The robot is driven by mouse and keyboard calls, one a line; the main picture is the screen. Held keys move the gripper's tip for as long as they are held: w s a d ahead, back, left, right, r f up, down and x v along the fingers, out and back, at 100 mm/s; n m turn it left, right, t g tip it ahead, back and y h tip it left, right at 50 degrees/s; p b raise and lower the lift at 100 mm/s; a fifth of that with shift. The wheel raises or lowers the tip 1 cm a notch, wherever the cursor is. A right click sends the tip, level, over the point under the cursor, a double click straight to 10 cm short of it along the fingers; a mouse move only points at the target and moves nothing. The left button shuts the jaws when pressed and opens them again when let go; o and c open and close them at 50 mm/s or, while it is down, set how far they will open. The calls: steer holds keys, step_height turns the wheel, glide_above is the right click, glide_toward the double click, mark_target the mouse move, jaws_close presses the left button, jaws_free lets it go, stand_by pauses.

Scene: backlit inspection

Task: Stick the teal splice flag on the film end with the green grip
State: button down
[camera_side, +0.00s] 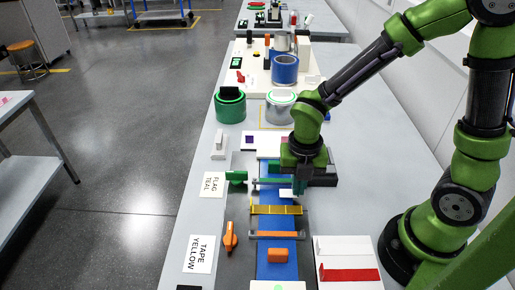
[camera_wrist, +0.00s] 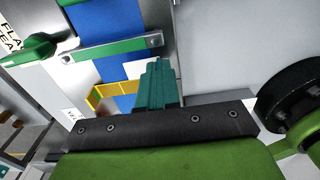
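My gripper (camera_side: 299,188) is low over the right edge of the blue film strip (camera_side: 277,222), just past the green clamp bar. In the wrist view a ribbed teal piece (camera_wrist: 157,84) juts from its dark mount; I cannot tell fingers from a held flag there. No separate teal flag is clearly visible. The green grip (camera_side: 237,177) has a lever at the left and a bar across the film; it also shows in the wrist view (camera_wrist: 115,47). A white patch (camera_side: 286,193) breaks the blue below this bar, partly hidden by my gripper.
A yellow frame (camera_side: 275,210) crosses the film nearby. An orange bar (camera_side: 277,235) and orange lever (camera_side: 230,237) lie nearer. Label cards (camera_side: 212,184) line the left. A white tray with a red strip (camera_side: 348,262) is lower right. Tape rolls (camera_side: 230,106) stand behind.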

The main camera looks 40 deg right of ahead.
steer(key=shift+f, duration=0.85)
steer(key=c, duration=1.3)
jaws_free()
step_height(320, 180, up, 17)
